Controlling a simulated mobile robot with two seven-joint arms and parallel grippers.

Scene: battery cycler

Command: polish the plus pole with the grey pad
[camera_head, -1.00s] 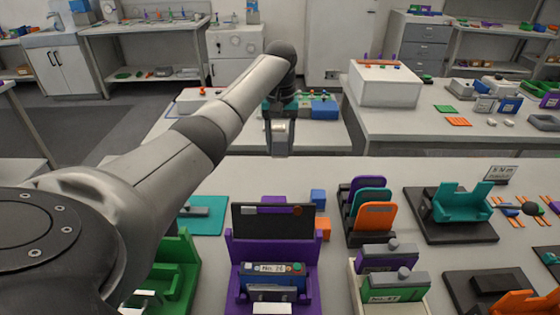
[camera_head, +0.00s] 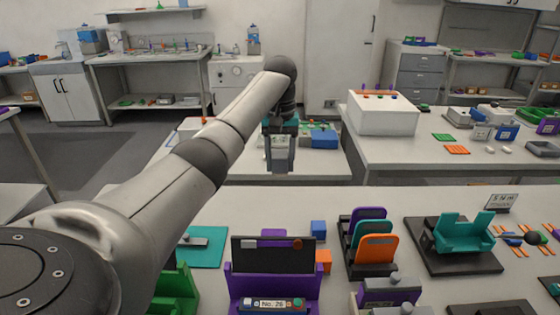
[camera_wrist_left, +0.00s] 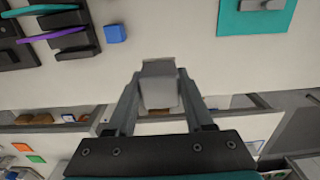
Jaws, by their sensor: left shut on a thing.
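My left gripper (camera_head: 279,166) hangs above the far edge of the near table. In the left wrist view my left gripper (camera_wrist_left: 158,95) is shut on a small grey block (camera_wrist_left: 159,84), which looks like the grey pad. A battery labelled "No. 26" (camera_head: 270,304) sits in a purple cradle (camera_head: 238,285) at the bottom of the head view, cut off by the picture edge. My right gripper is out of view.
A dark panel (camera_head: 272,258) stands behind the battery. A teal mat (camera_head: 212,256) with a grey piece lies left. A blue cube (camera_head: 318,228), an orange cube (camera_head: 323,262) and a rack (camera_head: 362,266) of coloured plates stand right. A teal cradle (camera_head: 463,231) is farther right.

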